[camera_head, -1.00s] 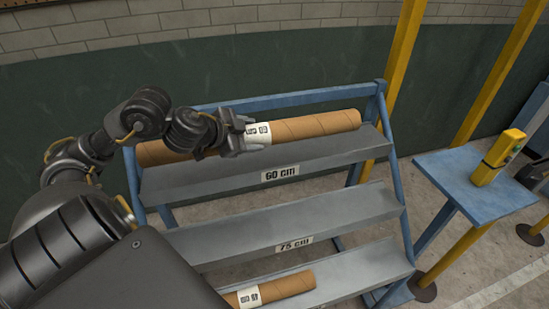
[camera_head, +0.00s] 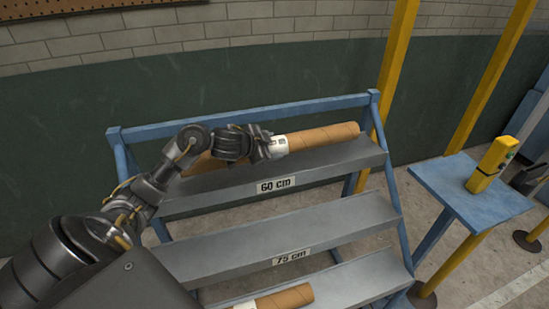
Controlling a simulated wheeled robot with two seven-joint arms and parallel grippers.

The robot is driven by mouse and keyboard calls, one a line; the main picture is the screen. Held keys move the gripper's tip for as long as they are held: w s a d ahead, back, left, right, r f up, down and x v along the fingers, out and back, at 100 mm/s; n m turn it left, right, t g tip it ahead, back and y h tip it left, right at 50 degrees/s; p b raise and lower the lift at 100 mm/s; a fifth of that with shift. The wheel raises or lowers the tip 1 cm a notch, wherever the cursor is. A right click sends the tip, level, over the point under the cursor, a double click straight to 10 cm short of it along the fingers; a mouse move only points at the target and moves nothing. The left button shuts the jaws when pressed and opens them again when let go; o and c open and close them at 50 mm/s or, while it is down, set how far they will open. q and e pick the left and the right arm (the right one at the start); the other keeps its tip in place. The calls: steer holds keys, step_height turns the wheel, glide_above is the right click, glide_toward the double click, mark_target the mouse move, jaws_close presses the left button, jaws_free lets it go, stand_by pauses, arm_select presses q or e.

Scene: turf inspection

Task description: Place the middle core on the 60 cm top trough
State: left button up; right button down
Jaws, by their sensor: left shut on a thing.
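A long brown cardboard core (camera_head: 325,136) with a white label lies along the top trough (camera_head: 335,158), which is marked 60 cm. My left gripper (camera_head: 270,147) is at the core's label and shut on it; my arm hides part of its left half. The 75 cm trough (camera_head: 225,251) below is empty where it shows. Another brown core (camera_head: 288,298) lies in the lowest trough, partly cut off by the frame and hidden behind my body. My right gripper is not in view.
The blue rack frame (camera_head: 250,113) stands before a green and white-brick wall. To the right, a small blue table (camera_head: 470,190) holds a yellow handheld device (camera_head: 492,165). Yellow posts (camera_head: 396,75) stand behind the rack's right end.

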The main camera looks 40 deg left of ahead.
arm_select(q)
steer(key=shift+w+f, duration=0.55)
steer(key=shift+f, duration=0.05)
steer(key=f, duration=0.3)
steer(key=shift+w+a+f, duration=0.1)
steer(key=shift+w+f, duration=0.05)
steer(key=shift+w, duration=0.05)
steer(key=o, duration=1.4)
steer(key=shift+s, duration=0.1)
steer(key=v, duration=1.2)
steer(key=shift+p, duration=0.35)
